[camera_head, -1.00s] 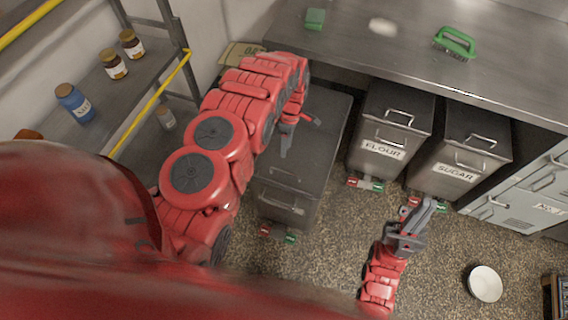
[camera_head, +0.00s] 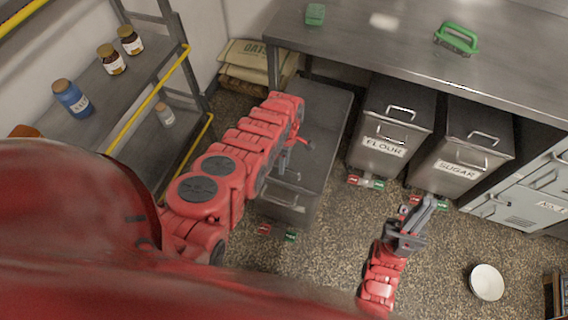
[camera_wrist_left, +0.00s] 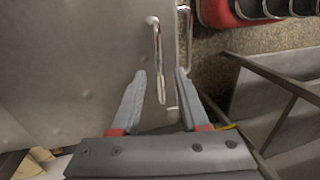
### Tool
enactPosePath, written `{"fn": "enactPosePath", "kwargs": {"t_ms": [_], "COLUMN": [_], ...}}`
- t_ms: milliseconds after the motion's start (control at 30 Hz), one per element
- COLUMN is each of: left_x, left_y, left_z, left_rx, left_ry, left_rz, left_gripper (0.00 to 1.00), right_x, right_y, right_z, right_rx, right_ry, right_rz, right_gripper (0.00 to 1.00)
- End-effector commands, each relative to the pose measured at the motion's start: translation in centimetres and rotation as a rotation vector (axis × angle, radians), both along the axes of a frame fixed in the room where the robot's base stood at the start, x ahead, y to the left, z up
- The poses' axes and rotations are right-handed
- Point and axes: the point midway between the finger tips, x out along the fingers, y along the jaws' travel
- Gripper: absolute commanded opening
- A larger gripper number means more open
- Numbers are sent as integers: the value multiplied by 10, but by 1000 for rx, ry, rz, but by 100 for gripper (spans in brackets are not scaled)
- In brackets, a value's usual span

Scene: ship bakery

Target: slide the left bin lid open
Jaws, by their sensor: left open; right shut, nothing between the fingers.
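The left bin (camera_head: 328,125) is a grey metal bin with a flat lid, left of the flour and sugar bins; my left arm covers part of it. My left gripper (camera_head: 284,166) is open over the lid near its front edge. In the left wrist view, the lid (camera_wrist_left: 80,65) fills the left side. A metal bar handle (camera_wrist_left: 157,50) stands on it, its near end appearing between the open fingers (camera_wrist_left: 160,82); contact cannot be told. A second handle (camera_wrist_left: 187,50) shows just right of it. My right gripper (camera_head: 428,208) is shut and empty, above the floor before the sugar bin.
The flour bin (camera_head: 378,160) and sugar bin (camera_head: 452,170) stand to the right under the steel counter (camera_head: 380,45). A shelf rack with a yellow rail (camera_head: 152,100) is at left. Sacks (camera_head: 248,55) lie behind. A white bowl (camera_head: 486,282) is on the open floor.

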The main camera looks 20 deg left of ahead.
Motion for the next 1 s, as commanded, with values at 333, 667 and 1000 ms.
{"fn": "enactPosePath", "kwargs": {"t_ms": [333, 667, 1000], "left_x": [1, 1, 1], "left_y": [0, 0, 0], "left_z": [1, 1, 1], "left_rx": [0, 0, 0], "left_ry": [-1, -1, -2], "left_rz": [0, 0, 0], "left_gripper": [12, 0, 0], "right_x": [0, 0, 0], "right_y": [0, 0, 0], "right_z": [0, 0, 1], "right_rx": [0, 0, 0], "right_ry": [0, 0, 0], "right_rz": [0, 0, 0], "right_gripper": [0, 0, 0]}}
